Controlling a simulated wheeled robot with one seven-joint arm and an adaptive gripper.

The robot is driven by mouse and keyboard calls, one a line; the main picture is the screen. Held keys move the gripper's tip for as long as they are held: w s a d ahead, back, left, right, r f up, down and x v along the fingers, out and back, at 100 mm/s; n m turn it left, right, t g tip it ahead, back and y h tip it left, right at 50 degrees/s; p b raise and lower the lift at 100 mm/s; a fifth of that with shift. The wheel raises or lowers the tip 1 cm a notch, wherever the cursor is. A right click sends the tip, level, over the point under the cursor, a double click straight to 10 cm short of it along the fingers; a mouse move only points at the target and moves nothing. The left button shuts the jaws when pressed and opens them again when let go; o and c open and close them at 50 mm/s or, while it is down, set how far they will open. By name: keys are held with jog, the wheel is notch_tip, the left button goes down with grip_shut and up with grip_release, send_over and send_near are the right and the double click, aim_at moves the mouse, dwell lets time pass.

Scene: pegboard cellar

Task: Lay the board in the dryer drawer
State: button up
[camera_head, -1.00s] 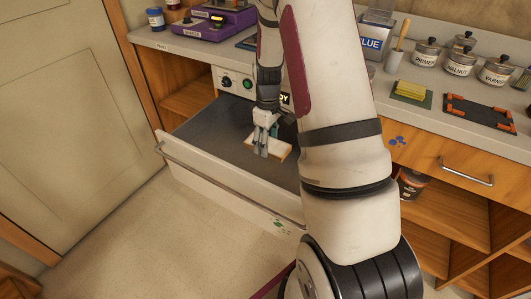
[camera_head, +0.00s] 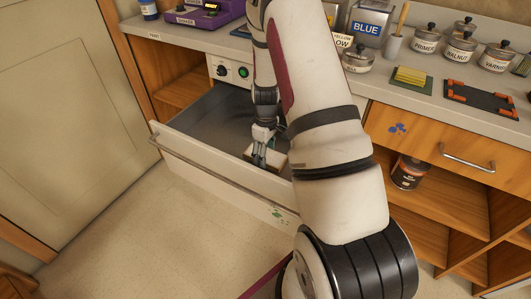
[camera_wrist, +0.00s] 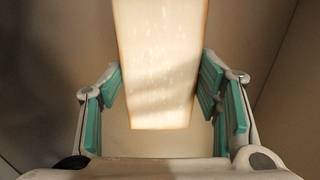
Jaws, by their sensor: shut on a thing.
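The board (camera_head: 279,158) is a small pale rectangle with light brown edges. My gripper (camera_head: 259,161) is shut on it, inside the outline of the open dryer drawer (camera_head: 185,160), near its front panel. In the wrist view the board (camera_wrist: 158,65) lies lengthwise between the teal-padded fingers (camera_wrist: 160,95), its near end toward the palm. The drawer has a dark grey floor and a white front with a long handle. My arm hides the drawer's right part. Whether the board touches the drawer floor is not clear.
The dryer's control panel (camera_head: 230,70) is behind the drawer. The counter at right holds a yellow sponge (camera_head: 410,76), a dark tray with orange corners (camera_head: 482,98) and several lidded tins. A dark can (camera_head: 408,172) stands on the shelf below. The floor in front is clear.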

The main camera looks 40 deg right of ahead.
jog(key=shift+f, duration=0.15)
jog(key=o, duration=1.2)
